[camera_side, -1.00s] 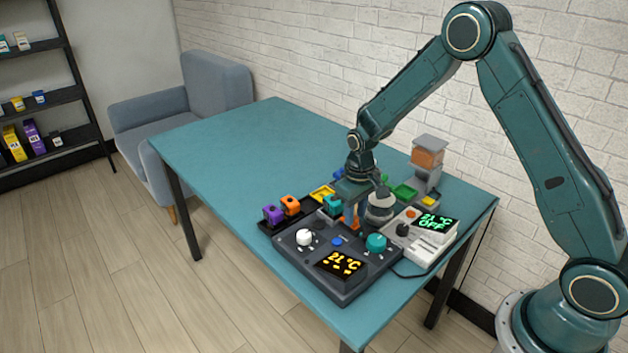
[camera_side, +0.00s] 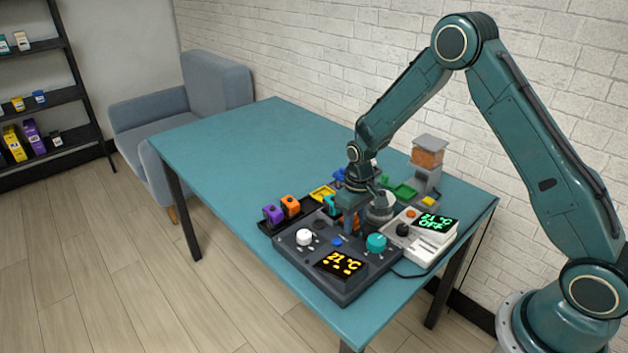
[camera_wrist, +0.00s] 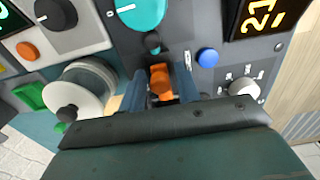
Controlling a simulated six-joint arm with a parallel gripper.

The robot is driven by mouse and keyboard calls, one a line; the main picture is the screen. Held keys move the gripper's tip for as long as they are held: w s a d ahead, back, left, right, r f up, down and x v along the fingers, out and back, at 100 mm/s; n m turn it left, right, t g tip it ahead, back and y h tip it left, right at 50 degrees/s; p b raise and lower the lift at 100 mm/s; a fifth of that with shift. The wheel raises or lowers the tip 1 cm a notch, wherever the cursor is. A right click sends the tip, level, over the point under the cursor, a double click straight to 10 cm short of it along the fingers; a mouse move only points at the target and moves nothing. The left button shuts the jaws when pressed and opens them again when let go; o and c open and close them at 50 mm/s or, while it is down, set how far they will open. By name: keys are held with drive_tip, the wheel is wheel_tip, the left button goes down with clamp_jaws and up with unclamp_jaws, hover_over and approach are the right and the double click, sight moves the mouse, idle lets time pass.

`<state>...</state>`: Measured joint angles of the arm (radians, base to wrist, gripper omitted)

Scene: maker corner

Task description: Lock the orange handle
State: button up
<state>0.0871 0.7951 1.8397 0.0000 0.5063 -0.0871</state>
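The orange handle (camera_wrist: 160,82) stands on the dark grey control panel (camera_wrist: 216,30). In the wrist view it is between the two blue-grey fingers of my gripper (camera_wrist: 162,88), one on each side. The fingers are very close to its sides; I cannot tell whether they press on it. In the side view my gripper (camera_side: 350,220) points down at the panel's back edge and mostly hides the handle.
A light grey unit (camera_side: 421,250) with a green OFF display stands right of the panel. A grey-white cylinder (camera_wrist: 85,85) is close beside my gripper. Purple (camera_side: 272,214) and orange (camera_side: 290,206) blocks sit in a dark tray. The table's (camera_side: 235,150) far left is clear.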

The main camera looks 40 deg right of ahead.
drive_tip(key=c, duration=0.6)
drive_tip(key=shift+o, duration=0.2)
drive_tip(key=shift+w, duration=1.35)
drive_tip(key=o, duration=0.6)
drive_tip(key=shift+c, duration=0.2)
drive_tip(key=shift+r, duration=0.1)
drive_tip(key=shift+r, duration=3.4)
